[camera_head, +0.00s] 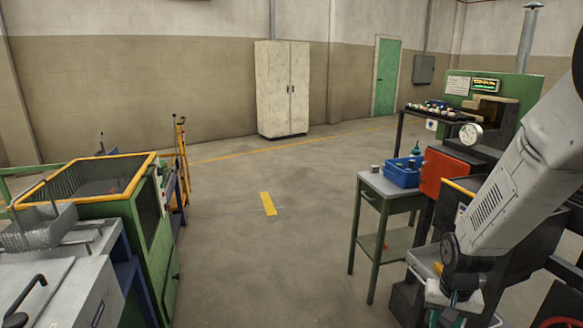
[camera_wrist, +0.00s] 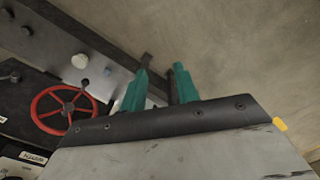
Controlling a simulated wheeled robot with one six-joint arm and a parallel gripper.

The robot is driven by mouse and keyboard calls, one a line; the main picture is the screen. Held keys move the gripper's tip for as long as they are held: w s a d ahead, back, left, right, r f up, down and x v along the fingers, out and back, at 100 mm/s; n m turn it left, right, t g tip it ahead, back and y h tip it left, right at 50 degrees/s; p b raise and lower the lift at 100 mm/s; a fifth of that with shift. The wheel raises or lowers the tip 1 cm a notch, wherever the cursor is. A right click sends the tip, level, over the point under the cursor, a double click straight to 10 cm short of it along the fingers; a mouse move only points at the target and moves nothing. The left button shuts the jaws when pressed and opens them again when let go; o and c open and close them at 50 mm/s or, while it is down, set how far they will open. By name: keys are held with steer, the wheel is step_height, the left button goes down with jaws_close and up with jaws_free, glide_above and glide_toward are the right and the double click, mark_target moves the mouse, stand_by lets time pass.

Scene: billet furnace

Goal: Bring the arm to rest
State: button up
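My arm comes in from the right edge of the head view and slants down to the lower right, beside the machine there. My gripper (camera_wrist: 163,76) shows in the wrist view as two teal fingers standing apart, with no object seen held between them. Dark bars show near and behind the fingers; I cannot tell what they belong to. In the head view the gripper is low at the bottom edge, mostly hidden by the wrist, with only bits of teal showing.
A red handwheel (camera_wrist: 66,110) on a dark machine shows left of the fingers. A blue bin (camera_head: 402,176) stands on a small grey table (camera_head: 388,187). A green machine with a yellow rim (camera_head: 142,168) stands at left. The floor between is clear, back to a pale cabinet (camera_head: 282,88).

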steer(key=s+a+r+n, duration=0.2)
steer(key=s+a+r, duration=0.2)
steer(key=s+r, duration=0.6)
steer(key=s+a+r+n+t, duration=0.1)
steer(key=s+a+r, duration=0.3)
steer(key=s+r, duration=0.7)
step_height(320, 180, up, 4)
steer(key=shift+a+r+n, duration=0.1)
steer(key=shift+a+n, duration=0.2)
steer(key=shift+n, duration=0.5)
